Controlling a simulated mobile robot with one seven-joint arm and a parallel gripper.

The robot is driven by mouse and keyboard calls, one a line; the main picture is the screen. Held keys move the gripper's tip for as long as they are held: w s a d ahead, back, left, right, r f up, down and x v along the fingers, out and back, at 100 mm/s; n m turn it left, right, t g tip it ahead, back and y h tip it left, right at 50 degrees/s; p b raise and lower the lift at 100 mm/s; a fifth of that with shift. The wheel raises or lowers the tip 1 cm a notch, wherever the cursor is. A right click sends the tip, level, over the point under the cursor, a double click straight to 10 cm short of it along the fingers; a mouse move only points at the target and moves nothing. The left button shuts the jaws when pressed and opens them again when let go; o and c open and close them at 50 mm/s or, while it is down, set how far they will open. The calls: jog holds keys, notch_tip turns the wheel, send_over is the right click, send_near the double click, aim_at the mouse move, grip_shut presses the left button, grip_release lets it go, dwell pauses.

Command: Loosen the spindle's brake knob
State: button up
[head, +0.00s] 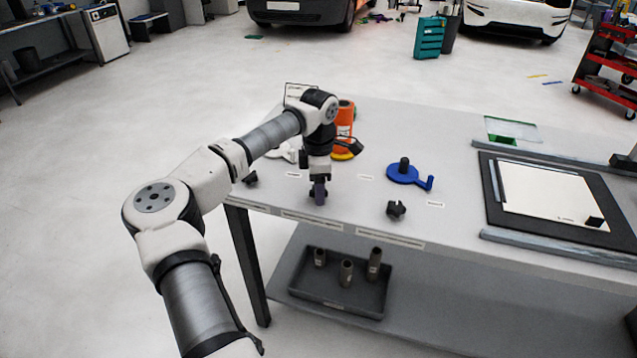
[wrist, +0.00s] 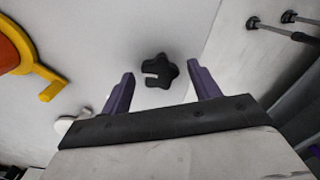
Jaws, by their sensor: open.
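My gripper (head: 319,192) is open and points down over the front edge of the table (head: 460,150). In the wrist view a black lobed knob (wrist: 160,71) with a slot in one side lies in the gap between the purple fingers of my gripper (wrist: 160,74), apart from both. In the head view my gripper hides this knob. The spindle with the orange roll (head: 346,112) on a yellow crank base (head: 345,155) stands just behind; its yellow crank (wrist: 48,82) shows at left in the wrist view.
A blue crank spindle (head: 402,175) with a bare dark post stands to the right, a black knob (head: 396,210) before it. A white crank spindle (head: 283,153) and another black knob (head: 250,179) are at left. A framed white panel (head: 550,195) lies far right.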

jog(key=c, duration=1)
